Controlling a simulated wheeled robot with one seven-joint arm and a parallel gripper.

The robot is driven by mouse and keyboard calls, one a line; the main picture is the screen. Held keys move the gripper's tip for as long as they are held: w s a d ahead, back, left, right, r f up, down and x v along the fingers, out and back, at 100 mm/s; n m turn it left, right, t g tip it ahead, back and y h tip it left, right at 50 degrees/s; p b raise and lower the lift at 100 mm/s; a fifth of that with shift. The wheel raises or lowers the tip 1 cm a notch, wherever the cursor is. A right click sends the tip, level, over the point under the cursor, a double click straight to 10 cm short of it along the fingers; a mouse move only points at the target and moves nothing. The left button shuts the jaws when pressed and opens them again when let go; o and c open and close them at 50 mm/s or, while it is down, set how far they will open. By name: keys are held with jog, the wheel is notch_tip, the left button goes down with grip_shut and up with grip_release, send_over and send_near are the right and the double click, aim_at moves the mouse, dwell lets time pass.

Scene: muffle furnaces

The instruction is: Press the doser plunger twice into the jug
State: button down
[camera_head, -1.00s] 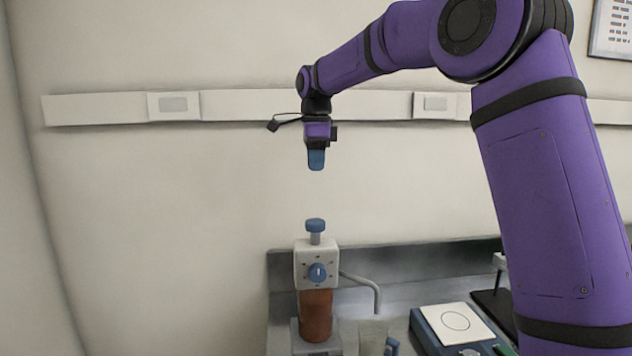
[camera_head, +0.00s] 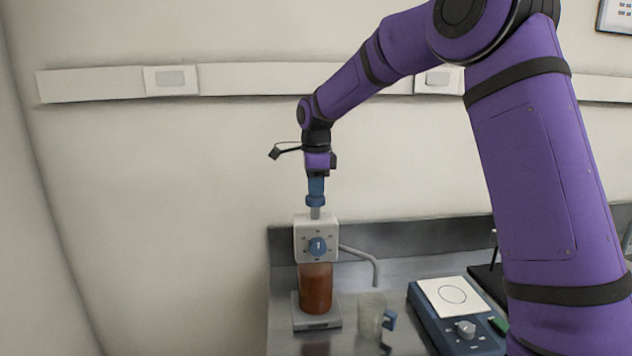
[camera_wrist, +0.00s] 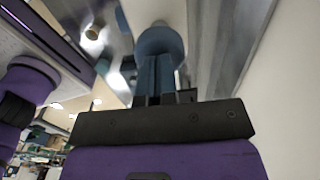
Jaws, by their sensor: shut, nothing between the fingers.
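The doser (camera_head: 316,239) has a white head with a blue dial, sitting on an amber bottle (camera_head: 316,290). Its blue plunger knob (camera_head: 316,201) stands on a short pale stem above the head. My gripper (camera_head: 316,192) is shut and empty, pointing down, with its blue fingertips at the top of the knob; they appear to touch it. In the wrist view the round blue knob (camera_wrist: 160,42) shows just past the fingertips. The doser's spout (camera_head: 365,258) runs right and bends down over the clear jug (camera_head: 371,312), which has a blue handle.
The bottle stands on a grey base (camera_head: 316,321) on the metal bench. A blue device with a white plate (camera_head: 455,297) stands right of the jug. A pale rail (camera_head: 240,79) runs along the back wall.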

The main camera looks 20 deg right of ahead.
aim_at(317, 202)
jog(key=shift+f, duration=2)
jog(key=shift+s+f, duration=0.15)
